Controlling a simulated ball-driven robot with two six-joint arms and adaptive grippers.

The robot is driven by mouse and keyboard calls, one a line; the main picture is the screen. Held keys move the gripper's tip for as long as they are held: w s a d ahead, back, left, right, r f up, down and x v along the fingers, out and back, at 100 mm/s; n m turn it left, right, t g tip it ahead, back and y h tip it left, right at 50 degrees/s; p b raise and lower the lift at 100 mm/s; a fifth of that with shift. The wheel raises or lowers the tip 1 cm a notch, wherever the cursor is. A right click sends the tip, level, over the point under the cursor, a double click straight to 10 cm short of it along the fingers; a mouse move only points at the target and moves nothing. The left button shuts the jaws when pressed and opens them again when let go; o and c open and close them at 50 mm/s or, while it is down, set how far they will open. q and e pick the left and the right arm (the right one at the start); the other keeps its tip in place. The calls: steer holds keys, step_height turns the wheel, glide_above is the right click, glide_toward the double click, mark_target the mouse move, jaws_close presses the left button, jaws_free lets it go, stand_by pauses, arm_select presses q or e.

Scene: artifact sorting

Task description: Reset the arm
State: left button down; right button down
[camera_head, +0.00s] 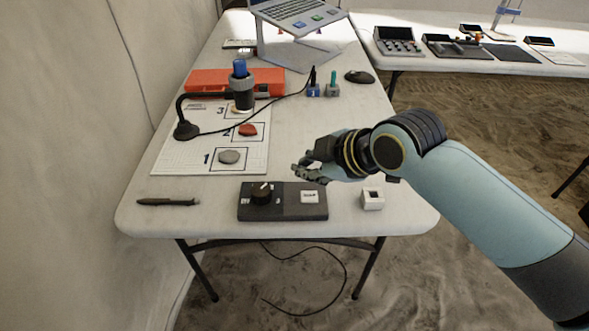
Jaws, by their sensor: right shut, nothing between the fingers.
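My right arm comes in from the right over the white table (330,105). Its right gripper (298,173) is shut and empty, above the table between the numbered board (185,155) and a small white cube (372,199). A black control box (284,201) with a knob stands just in front of the gripper. On the board, a grey stone (229,157) lies at square 1 and a red stone (247,129) at square 2. A dark cylinder with a blue top (241,85) stands over square 3 and partly hides it. My left gripper is not in view.
A red case (205,82), a laptop on a stand (298,12), a mouse (359,76) and small blue and green pieces (332,88) stand farther back. A pen (168,202) lies front left. A second table (555,62) with devices is at the back right.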

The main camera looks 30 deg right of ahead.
steer(key=s+d+r+m+g+h, duration=0.1)
steer(key=s+m+g, duration=0.3)
steer(key=s, duration=0.6)
steer(key=s+d+r+m+g+h, duration=0.1)
steer(key=s+r+m+g+h, duration=0.1)
steer(key=s+m, duration=0.55)
steer(key=s+d+f+n+g+b, duration=0.1)
steer(key=s+f, duration=0.2)
steer(key=f, duration=1.2)
steer(key=s+d+f+b, duration=0.1)
steer(key=s+f, duration=0.1)
steer(key=f, duration=1.3)
steer(key=s+d+f+g, duration=0.1)
steer(key=s+f, duration=1.3)
steer(key=s, duration=0.3)
steer(key=shift+y+b, duration=0.3)
